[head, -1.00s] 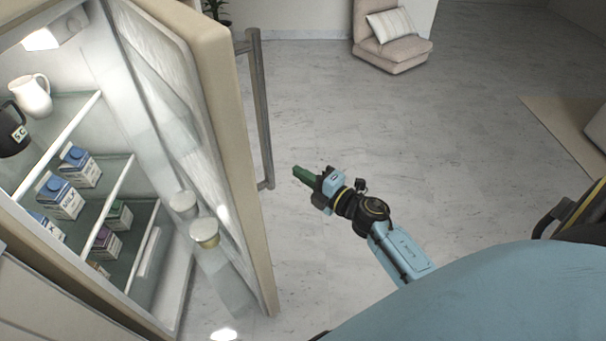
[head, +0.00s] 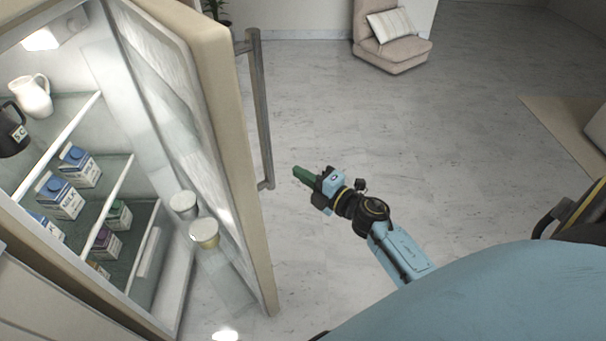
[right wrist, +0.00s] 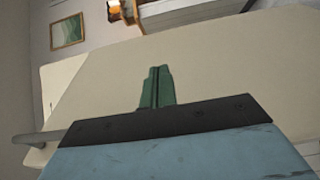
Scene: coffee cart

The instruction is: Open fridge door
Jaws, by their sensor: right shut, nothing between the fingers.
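The fridge door (head: 232,130) stands open in the head view, swung out to the right of the lit fridge interior (head: 110,75). Its long metal handle (head: 261,115) runs down the outer face. My right gripper (head: 299,173), with green fingers, is shut and empty just right of the handle's lower end, apart from it. In the right wrist view the shut green fingers (right wrist: 157,88) show in front of the pale door face (right wrist: 215,75). Part of the handle (right wrist: 38,137) shows at lower left there. My left gripper is not in view.
Shelves hold milk cartons (head: 60,197), a white jug (head: 32,96) and a dark pitcher (head: 12,130). Two tubs (head: 204,233) sit by the door's inner side. A cushioned chair (head: 391,40) stands at the back. The floor (head: 440,140) right of the door is clear.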

